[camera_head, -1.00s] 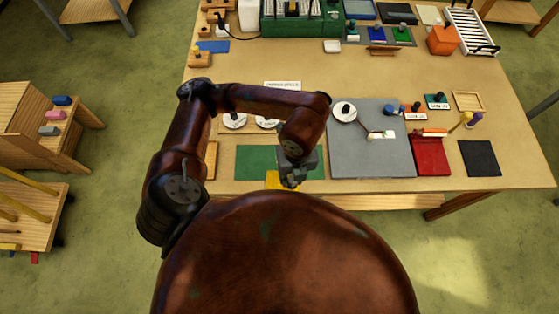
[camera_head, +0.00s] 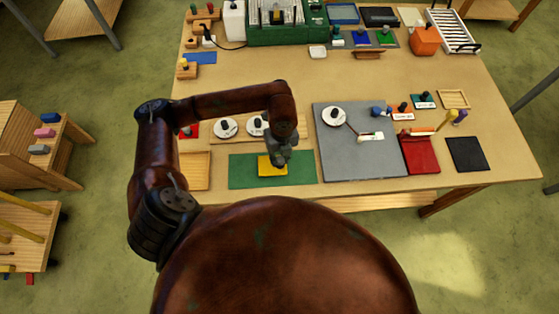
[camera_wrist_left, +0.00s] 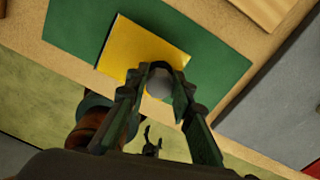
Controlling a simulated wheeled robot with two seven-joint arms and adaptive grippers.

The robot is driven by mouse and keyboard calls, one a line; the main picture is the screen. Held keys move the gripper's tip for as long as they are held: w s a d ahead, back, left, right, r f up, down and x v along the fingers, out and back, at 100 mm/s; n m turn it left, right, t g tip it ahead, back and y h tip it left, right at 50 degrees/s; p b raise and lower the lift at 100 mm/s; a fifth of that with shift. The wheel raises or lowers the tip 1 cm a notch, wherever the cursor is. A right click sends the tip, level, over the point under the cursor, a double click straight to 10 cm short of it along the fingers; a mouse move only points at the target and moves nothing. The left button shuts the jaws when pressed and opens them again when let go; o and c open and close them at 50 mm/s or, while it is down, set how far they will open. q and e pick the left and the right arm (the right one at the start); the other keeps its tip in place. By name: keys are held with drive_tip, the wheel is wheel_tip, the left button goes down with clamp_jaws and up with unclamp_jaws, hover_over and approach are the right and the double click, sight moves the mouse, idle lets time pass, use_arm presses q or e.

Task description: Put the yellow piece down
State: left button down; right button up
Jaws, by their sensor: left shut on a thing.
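The yellow piece (camera_head: 268,170) is a flat square at the green mat (camera_head: 240,172), near the front edge of the table. In the left wrist view my left gripper (camera_wrist_left: 160,82) is shut on a round grey knob (camera_wrist_left: 160,86) on the piece. The fingers hide part of the piece, and I cannot tell whether it touches the mat.
A grey board (camera_head: 350,165) with a white disc (camera_head: 334,117) lies to the right of the mat. A wooden tray (camera_head: 196,186) is close on its left. White discs with dark knobs (camera_head: 226,127) stand behind it. A red tray (camera_head: 419,158) lies farther right.

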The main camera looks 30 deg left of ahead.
use_arm(q)
drive_tip(key=shift+w+a+f, duration=0.15)
drive_tip(key=shift+f, duration=0.1)
wheel_tip(320, 180, down, 3)
drive_tip(key=shift+w+a+f+p, duration=0.1)
drive_tip(key=shift+w+p, duration=0.05)
drive_tip(key=shift+p, duration=0.35)
drive_tip(key=shift+f, duration=0.15)
drive_tip(key=shift+f, duration=0.1)
drive_tip(key=c, duration=1.7)
unclamp_jaws()
drive_tip(key=shift+r, duration=0.25)
wheel_tip(320, 180, up, 12)
drive_tip(key=shift+w+f+b, duration=0.1)
drive_tip(key=shift+b, duration=0.65)
